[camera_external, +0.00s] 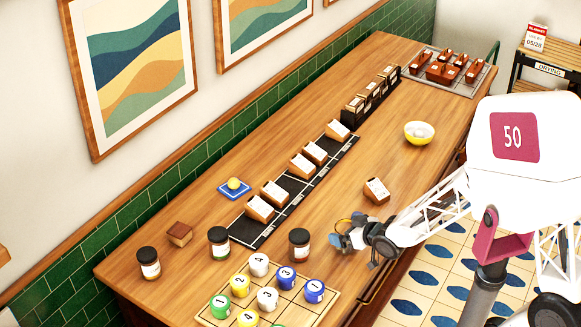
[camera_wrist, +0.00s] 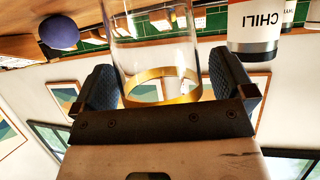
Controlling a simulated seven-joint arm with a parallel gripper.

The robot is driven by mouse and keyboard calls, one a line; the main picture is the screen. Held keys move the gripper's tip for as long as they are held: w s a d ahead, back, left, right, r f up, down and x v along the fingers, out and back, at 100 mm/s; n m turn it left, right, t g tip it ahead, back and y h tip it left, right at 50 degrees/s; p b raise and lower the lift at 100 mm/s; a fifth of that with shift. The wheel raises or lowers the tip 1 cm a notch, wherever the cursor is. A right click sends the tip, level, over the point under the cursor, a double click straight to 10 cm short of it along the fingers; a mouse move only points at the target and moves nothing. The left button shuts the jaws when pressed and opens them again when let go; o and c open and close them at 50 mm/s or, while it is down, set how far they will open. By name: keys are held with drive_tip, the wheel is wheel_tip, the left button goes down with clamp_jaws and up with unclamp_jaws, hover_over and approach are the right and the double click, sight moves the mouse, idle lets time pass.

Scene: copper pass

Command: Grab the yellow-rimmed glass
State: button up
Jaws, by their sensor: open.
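The glass (camera_wrist: 150,45) is clear with a gold-yellow rim band. In the wrist view, which looks upside down, it sits between the two fingers of my gripper (camera_wrist: 161,75), its rim band close to the palm edge. The fingers are spread, one on each side of the glass, and I cannot tell whether either touches it. In the external view my gripper (camera_external: 346,236) is low near the front edge of the counter, right of a dark-lidded jar.
A chili jar (camera_wrist: 254,28) is close beside one finger; a blue rounded piece (camera_wrist: 59,32) is on the other side. In the external view, a dark-lidded jar (camera_external: 300,246), a board of numbered pieces (camera_external: 327,302) and a tilted block (camera_external: 376,191) surround my gripper.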

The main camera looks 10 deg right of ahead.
drive_tip(key=c, duration=1)
drive_tip(key=shift+r, duration=0.1)
drive_tip(key=shift+r, duration=0.65)
wheel_tip(320, 180, up, 2)
drive_tip(key=shift+r, duration=0.1)
drive_tip(key=s+d, duration=0.2)
drive_tip(key=s, duration=0.2)
drive_tip(key=s+d+r, duration=0.1)
drive_tip(key=s+d, duration=0.1)
drive_tip(key=s, duration=0.3)
drive_tip(key=s+d, duration=0.2)
drive_tip(key=s, duration=0.3)
drive_tip(key=shift+s+d+r, duration=0.2)
drive_tip(key=shift+s+d, duration=0.05)
drive_tip(key=shift+d, duration=0.05)
